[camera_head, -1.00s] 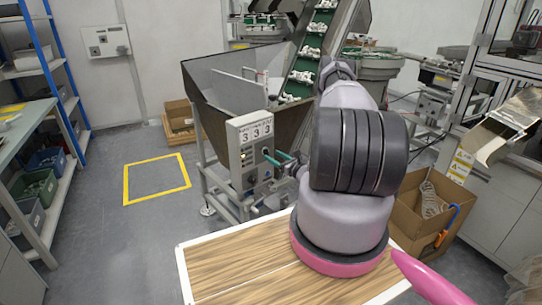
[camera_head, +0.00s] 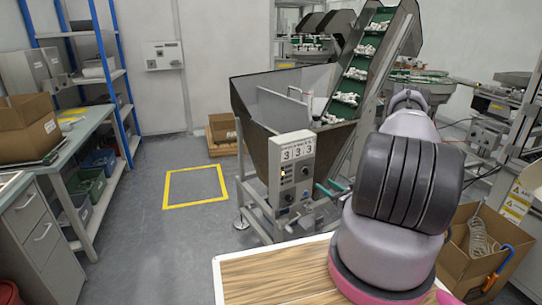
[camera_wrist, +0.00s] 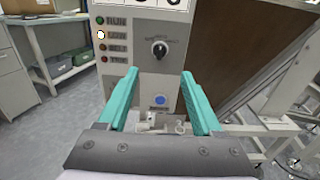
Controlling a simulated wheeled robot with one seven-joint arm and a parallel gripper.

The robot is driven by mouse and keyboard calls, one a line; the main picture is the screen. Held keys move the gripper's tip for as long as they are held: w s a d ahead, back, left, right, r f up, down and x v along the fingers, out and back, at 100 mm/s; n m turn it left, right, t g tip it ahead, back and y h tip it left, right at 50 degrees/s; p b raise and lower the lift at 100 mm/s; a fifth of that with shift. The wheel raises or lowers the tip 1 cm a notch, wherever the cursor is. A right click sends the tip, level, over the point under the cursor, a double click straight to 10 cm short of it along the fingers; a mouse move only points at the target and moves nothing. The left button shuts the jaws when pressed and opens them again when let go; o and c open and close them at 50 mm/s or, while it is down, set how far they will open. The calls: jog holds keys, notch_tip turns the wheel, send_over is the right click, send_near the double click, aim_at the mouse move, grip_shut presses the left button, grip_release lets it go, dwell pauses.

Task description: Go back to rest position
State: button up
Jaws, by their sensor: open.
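My gripper (camera_wrist: 160,98) shows in the wrist view with its two teal fingers apart and nothing between them. Beyond the fingers is the grey control panel (camera_wrist: 160,75), with a black knob, a blue button and a column of lamps. In the head view my gripper's teal fingers (camera_head: 331,188) show in part beside the control box (camera_head: 291,165), left of my arm. The rest of the gripper is hidden behind my arm. I cannot tell whether the fingers touch the box.
A hopper (camera_head: 250,125) with an inclined conveyor (camera_head: 352,85) stands behind the box. A cardboard box (camera_head: 462,262) is at the right. A workbench (camera_head: 75,135) and blue shelf (camera_head: 100,65) are at the left.

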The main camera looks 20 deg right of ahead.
jog(key=w+a+r+n+g+y, duration=0.2)
jog(key=a+r+n+y, duration=0.15)
jog(key=r, duration=0.35)
jog(key=w+a+r+n+g+y, duration=0.1)
jog(key=w+a+r+n+y, duration=0.2)
jog(key=r, duration=0.4)
jog(key=s+a+r+n+g+y, duration=0.1)
jog(key=s+a+r+n+g, duration=0.4)
jog(key=r, duration=0.4)
jog(key=s+a+r+n+g+y, duration=0.2)
jog(key=a+r+n+g, duration=0.3)
jog(key=a+r, duration=0.3)
jog(key=s+a+r+n+t+h, duration=0.2)
jog(key=s+r+n+h, duration=1)
jog(key=s+r, duration=0.8)
jog(key=s, duration=0.4)
jog(key=shift+t, duration=0.4)
jog(key=shift+s+r+h, duration=0.1)
jog(key=shift+h, duration=0.15)
